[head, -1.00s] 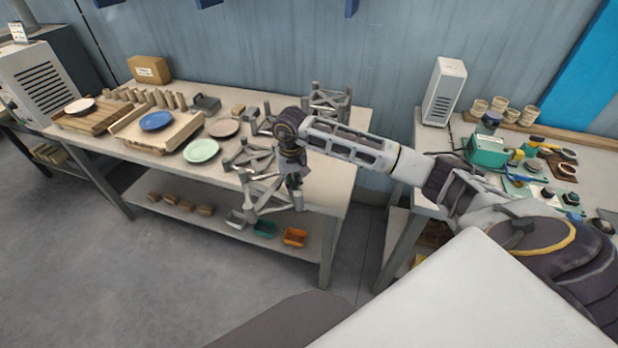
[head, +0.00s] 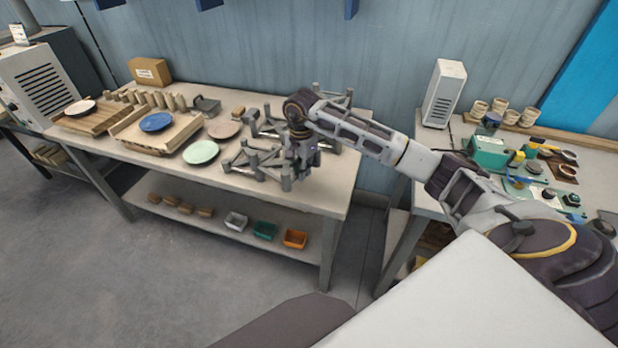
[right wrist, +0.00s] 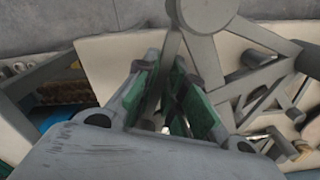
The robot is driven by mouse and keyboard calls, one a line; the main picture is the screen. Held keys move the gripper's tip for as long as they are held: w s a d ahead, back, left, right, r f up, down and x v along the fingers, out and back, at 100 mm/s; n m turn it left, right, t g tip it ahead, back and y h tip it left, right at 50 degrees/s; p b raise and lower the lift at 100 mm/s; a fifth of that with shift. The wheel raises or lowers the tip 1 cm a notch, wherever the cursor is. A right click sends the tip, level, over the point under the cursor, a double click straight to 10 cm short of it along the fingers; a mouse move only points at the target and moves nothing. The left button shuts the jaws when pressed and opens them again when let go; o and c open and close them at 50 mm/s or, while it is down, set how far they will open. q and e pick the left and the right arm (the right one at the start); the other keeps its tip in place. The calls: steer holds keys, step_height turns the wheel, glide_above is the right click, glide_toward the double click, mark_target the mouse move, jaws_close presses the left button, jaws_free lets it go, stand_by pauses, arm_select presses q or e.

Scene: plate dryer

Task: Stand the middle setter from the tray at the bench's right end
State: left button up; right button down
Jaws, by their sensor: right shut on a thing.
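The setters are grey frames of bars with short round posts. One setter (head: 258,160) is at the front right part of the bench (head: 318,197), and my right gripper (head: 300,170) is shut on it. In the right wrist view, a grey bar of this setter (right wrist: 207,14) runs down between the green-padded fingers (right wrist: 172,105). I cannot tell whether its feet touch the bench top. Another setter (head: 264,122) stands behind it, and more grey frame parts (head: 340,98) show at the back right, partly hidden by my arm. My left gripper is not in view.
A green plate (head: 201,152), a pinkish plate (head: 224,129) and a wooden tray with a blue plate (head: 156,122) lie left of the setters. Small bins (head: 265,231) sit on the lower shelf. A gap separates the bench from the right-hand table (head: 460,140).

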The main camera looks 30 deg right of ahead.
steer(key=m, duration=0.4)
steer(key=shift+d+r, duration=0.25)
steer(key=shift+d, duration=0.1)
steer(key=m, duration=0.3)
steer(key=shift+s+d+r+m, duration=0.15)
steer(key=shift+d+m, duration=0.15)
steer(key=shift+s+d+m, duration=0.2)
steer(key=shift+s+m, duration=0.1)
steer(key=shift+m, duration=3.4)
steer(key=shift+s+d+m, duration=0.2)
steer(key=shift+s+m, duration=0.1)
steer(key=shift+m, duration=3.4)
steer(key=shift+s+d+m, duration=0.2)
steer(key=shift+s+m, duration=0.1)
steer(key=shift+m, duration=3.4)
steer(key=shift+w+m, duration=0.2)
steer(key=shift+m, duration=0.2)
